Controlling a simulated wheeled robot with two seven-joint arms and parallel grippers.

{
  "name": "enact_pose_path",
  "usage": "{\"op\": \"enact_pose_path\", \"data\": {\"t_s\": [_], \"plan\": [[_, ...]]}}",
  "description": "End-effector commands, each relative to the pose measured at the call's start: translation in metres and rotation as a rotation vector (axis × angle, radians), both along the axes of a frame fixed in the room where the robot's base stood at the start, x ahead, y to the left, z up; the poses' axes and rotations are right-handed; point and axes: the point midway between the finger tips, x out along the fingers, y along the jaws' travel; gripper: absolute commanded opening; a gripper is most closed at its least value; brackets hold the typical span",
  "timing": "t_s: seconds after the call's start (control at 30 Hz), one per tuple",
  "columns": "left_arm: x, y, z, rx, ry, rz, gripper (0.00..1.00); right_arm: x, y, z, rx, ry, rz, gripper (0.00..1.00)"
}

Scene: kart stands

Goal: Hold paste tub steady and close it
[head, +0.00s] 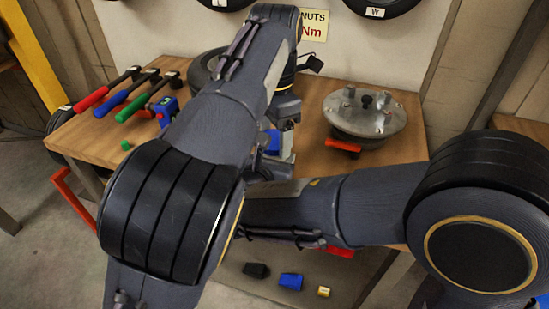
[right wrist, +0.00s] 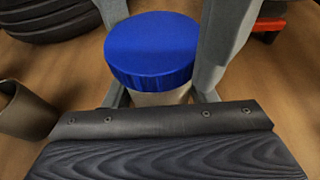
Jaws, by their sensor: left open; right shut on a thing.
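The paste tub (right wrist: 160,97) is pale, with a round blue lid (right wrist: 152,48) sitting on top, in the right wrist view. My right gripper (right wrist: 162,92) is shut on the tub's body, below the lid. Grey finger-like parts rise on both sides of the lid; I cannot tell for certain whose they are. In the head view my left gripper (head: 280,132) is open and points down at the tub, where a bit of blue (head: 272,142) shows. Most of the tub is hidden there by my arms. I cannot tell how tightly the lid sits.
Red, blue and green-handled tools (head: 123,95) lie on the wooden table (head: 95,140) at left. A round metal plate (head: 364,112) with a red-handled thing (head: 343,146) is at right. A dark tyre (right wrist: 45,18) and a brown cup-like thing (right wrist: 25,110) are near the tub.

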Motion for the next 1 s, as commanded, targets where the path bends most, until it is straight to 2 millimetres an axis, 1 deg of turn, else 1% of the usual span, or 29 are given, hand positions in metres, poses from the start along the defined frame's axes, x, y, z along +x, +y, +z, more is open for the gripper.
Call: {"op": "enact_pose_path", "data": {"t_s": [0.13, 0.4, 0.43, 0.5, 0.7, 0.97, 1.0], "plan": [[-0.0001, 0.0, 0.0001, 0.0, 0.0, 0.0, 0.68, 0.0002, -0.0001, 0.0002, 0.0, 0.0, 0.0, 0.0], [-0.0001, 0.0, 0.0003, 0.001, 0.0, 0.0, 0.33, 0.0001, -0.0001, 0.0002, 0.0, 0.0, 0.0, 0.0], [0.0, 0.0, 0.0003, 0.001, 0.0, 0.0, 0.32, 0.0001, -0.0001, 0.0002, 0.0, 0.0, 0.0, 0.0], [0.0, 0.0002, 0.0004, 0.0, 0.001, -0.034, 0.32, 0.0002, -0.0002, 0.0002, 0.0, -0.001, 0.0, 0.0], [-0.0001, 0.0003, 0.0003, 0.0, 0.001, -0.267, 0.32, 0.0002, -0.0002, 0.0002, 0.0, -0.001, 0.0, 0.0], [-0.0002, 0.0002, 0.0003, 0.001, 0.0, -0.284, 0.32, 0.0001, -0.0003, 0.0002, -0.001, -0.001, -0.001, 0.0], [-0.0002, 0.0002, 0.0003, 0.001, 0.0, -0.284, 0.63, 0.0001, -0.0003, 0.0002, 0.0, -0.001, -0.001, 0.0]]}}
